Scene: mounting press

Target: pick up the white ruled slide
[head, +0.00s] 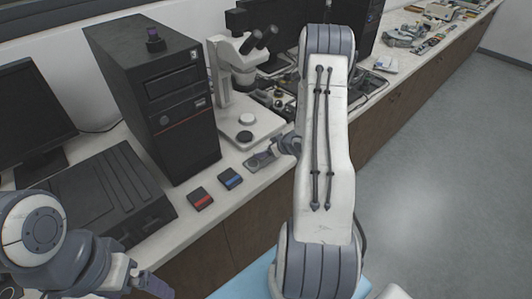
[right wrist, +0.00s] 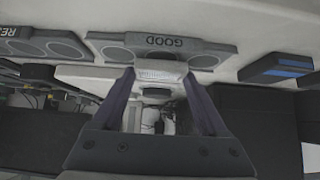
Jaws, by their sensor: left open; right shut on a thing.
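In the right wrist view, the white ruled slide (right wrist: 160,75) is between the fingertips of my right gripper (right wrist: 160,77), which is shut on it. The slide is right beside the grey holder marked GOOD (right wrist: 120,47); I cannot tell whether they touch. In the head view, my right gripper (head: 288,145) is partly hidden by my own arm, close to the grey holder (head: 260,161) at the counter's front edge. The slide cannot be made out there. My left gripper (head: 150,284) is open and empty at the bottom left, in front of the counter.
A white microscope (head: 240,118) stands just behind the holder. A red-marked box (head: 201,199) and a blue-marked box (head: 230,179) lie to its left, before a black computer tower (head: 165,110). A second holder (right wrist: 40,45) shows at the left in the wrist view.

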